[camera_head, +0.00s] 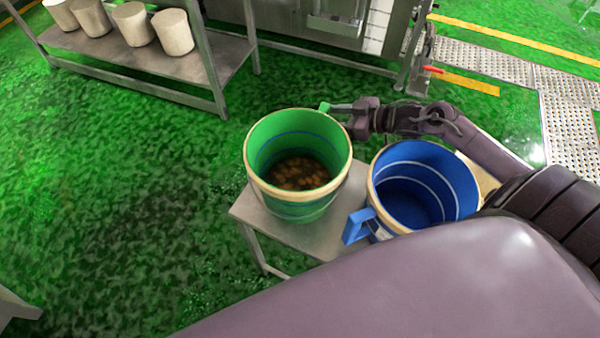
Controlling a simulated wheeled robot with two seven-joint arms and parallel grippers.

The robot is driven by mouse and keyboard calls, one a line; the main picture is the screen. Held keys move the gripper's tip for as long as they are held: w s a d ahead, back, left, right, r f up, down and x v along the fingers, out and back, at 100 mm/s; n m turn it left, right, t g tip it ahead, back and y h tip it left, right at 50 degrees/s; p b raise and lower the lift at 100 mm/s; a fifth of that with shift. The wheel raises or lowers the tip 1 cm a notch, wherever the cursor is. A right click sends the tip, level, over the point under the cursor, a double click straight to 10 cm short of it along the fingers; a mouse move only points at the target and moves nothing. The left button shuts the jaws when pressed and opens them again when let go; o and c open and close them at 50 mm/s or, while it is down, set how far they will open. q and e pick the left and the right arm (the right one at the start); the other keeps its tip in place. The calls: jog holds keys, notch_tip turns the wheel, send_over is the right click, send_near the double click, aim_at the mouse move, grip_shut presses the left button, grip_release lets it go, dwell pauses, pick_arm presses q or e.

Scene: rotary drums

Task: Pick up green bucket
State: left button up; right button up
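The green bucket (296,206) stands upright on a small metal table (318,236), with a pale rim and brown lumpy contents at its bottom. My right gripper (338,108) comes in from the right, at the far right side of the bucket's rim. Its fingertips are beside a small green piece (324,106) at the rim, which may be the bucket's handle. The fingers are too small to tell whether they are open or shut, or touching it. My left gripper is not in view.
A blue bucket (420,185) with a blue handle (357,226) stands close to the right of the green one, near my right arm. A metal rack (140,58) with several pale containers is at the upper left. The green floor at left is clear.

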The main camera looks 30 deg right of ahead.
jog(key=x, duration=0.4)
jog(key=shift+w+d+r+p, duration=0.1)
jog(key=shift+w+r+p, duration=0.1)
jog(key=shift+w+p, duration=0.2)
jog(key=shift+w+a+f, duration=0.2)
grip_shut()
dwell(0.9)
jog(key=shift+w+r, duration=0.1)
jog(key=shift+r, duration=0.1)
